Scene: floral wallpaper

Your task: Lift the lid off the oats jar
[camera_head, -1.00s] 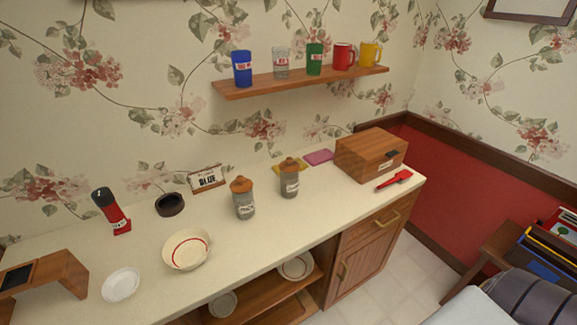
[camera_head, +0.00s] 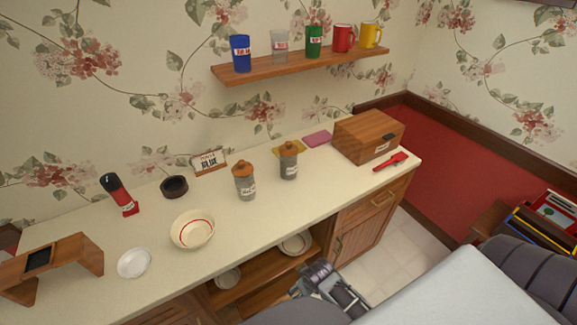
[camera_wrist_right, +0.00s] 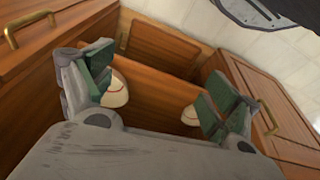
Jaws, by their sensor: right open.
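Two grey jars with orange-brown lids stand upright on the counter: a left jar (camera_head: 246,187) with its lid (camera_head: 243,168) on, and a right jar (camera_head: 289,166) with its lid (camera_head: 288,147) on. Both have white labels too small to read, so I cannot tell which holds oats. My right gripper (camera_head: 328,282) is low in front of the cabinet, below the counter top and apart from both jars. In the right wrist view my right gripper (camera_wrist_right: 155,88) is open and empty, facing the cabinet's open shelves. My left gripper is not in view.
A cream bowl (camera_head: 192,231), dark round dish (camera_head: 174,187) and small sign (camera_head: 209,163) lie left of the jars. A wooden box (camera_head: 368,136) and red brush (camera_head: 391,162) are to the right. The counter (camera_head: 270,212) is clear before the jars. A shelf (camera_head: 300,68) with cups hangs above.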

